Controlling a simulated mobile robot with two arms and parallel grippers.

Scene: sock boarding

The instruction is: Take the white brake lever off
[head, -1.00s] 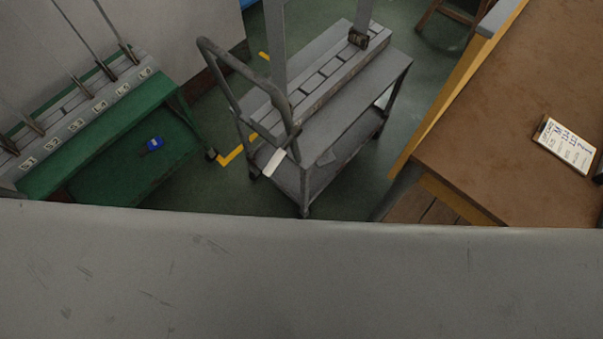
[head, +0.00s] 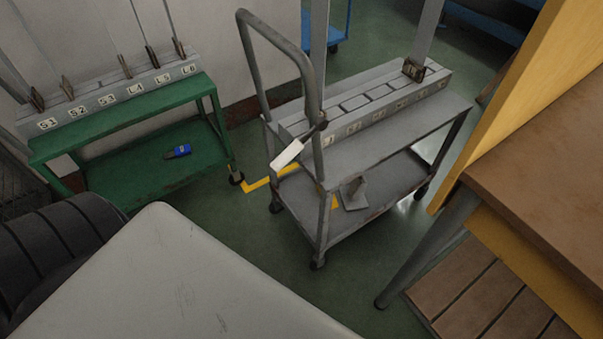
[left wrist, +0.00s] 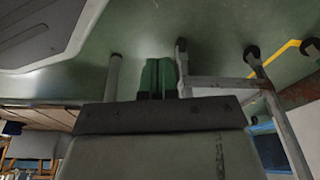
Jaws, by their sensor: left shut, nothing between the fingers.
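The white brake lever (head: 288,153) is on the near-left side of a grey cart (head: 400,147), by the foot of its tubular push handle (head: 246,60). It slants down to the left from a dark pivot. My left gripper (left wrist: 156,78) shows only in the left wrist view, with its two green fingers together and nothing between them. The cart's frame and casters (left wrist: 250,52) show beyond it there. The lever is not discernible in that view. My right gripper is in neither view.
A green rack (head: 120,112) with labelled slots and a blue item (head: 178,152) on its lower shelf stands at the left. A brown-topped table (head: 550,165) with a yellow edge is at the right. Green floor with yellow marking (head: 262,180) lies between rack and cart.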

